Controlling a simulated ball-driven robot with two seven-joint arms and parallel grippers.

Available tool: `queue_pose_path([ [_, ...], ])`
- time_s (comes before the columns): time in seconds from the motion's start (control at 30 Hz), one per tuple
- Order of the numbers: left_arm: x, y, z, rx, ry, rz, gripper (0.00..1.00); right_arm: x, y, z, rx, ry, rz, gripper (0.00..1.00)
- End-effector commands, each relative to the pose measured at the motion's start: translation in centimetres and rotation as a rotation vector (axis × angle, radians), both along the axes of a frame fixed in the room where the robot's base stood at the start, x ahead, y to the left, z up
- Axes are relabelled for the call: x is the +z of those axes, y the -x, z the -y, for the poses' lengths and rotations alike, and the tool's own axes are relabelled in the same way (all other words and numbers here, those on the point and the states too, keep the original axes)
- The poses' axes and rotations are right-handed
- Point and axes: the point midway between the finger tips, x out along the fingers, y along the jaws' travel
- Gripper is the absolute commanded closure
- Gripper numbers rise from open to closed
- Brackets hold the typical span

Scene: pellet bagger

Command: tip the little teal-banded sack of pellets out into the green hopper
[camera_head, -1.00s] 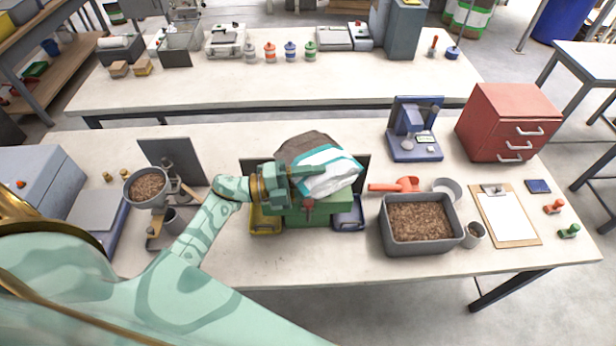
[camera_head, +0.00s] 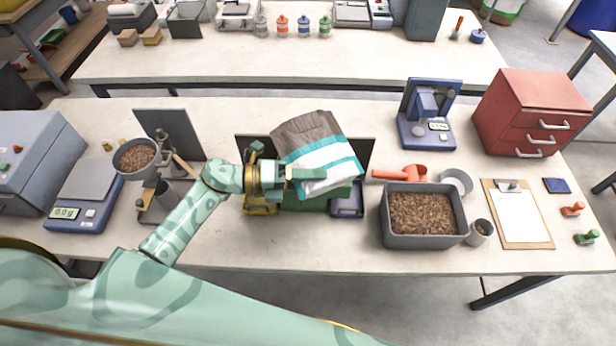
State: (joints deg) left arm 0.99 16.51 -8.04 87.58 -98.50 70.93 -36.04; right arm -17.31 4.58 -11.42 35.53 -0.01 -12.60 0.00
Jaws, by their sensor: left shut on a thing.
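The little sack (camera_head: 318,150) is brown at its upper end and white with teal bands across its lower part. It is tilted over the green hopper (camera_head: 308,203), in front of a dark upright panel. My left gripper (camera_head: 290,174) comes in from the left and is shut on the sack at its near left side. The sack and gripper hide most of the hopper and its opening. I cannot see the sack's mouth clearly or any pellets falling. My right gripper is not in view.
A yellow tray (camera_head: 259,211) and a blue tray (camera_head: 347,209) flank the hopper. To the right are a grey bin of pellets (camera_head: 386,222), a red scoop (camera_head: 408,174) and a clipboard (camera_head: 519,225). A scale (camera_head: 82,203) and a funnel stand (camera_head: 133,157) are at left.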

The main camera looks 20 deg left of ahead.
Motion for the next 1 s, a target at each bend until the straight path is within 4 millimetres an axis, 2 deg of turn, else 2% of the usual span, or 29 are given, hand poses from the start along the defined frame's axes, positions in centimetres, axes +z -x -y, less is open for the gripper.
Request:
queue_pose_path([
  [0.2,1.2,1.2,1.2,0.001,-0.205,0.216,0.88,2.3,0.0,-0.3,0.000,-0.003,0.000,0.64],
  [0.4,0.3,0.4,0.2,-0.005,-0.549,0.563,0.88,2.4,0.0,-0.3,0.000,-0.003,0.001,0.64],
  [0.53,0.1,-0.1,-0.1,-0.003,-0.699,0.719,0.88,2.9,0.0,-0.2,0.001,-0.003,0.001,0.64],
  [0.7,-0.1,-0.3,-0.3,-0.001,-0.781,0.803,0.88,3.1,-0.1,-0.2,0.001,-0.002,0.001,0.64],
  [1.0,-0.1,-0.3,-0.3,0.000,-0.784,0.807,0.88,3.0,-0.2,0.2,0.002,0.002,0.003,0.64],
])
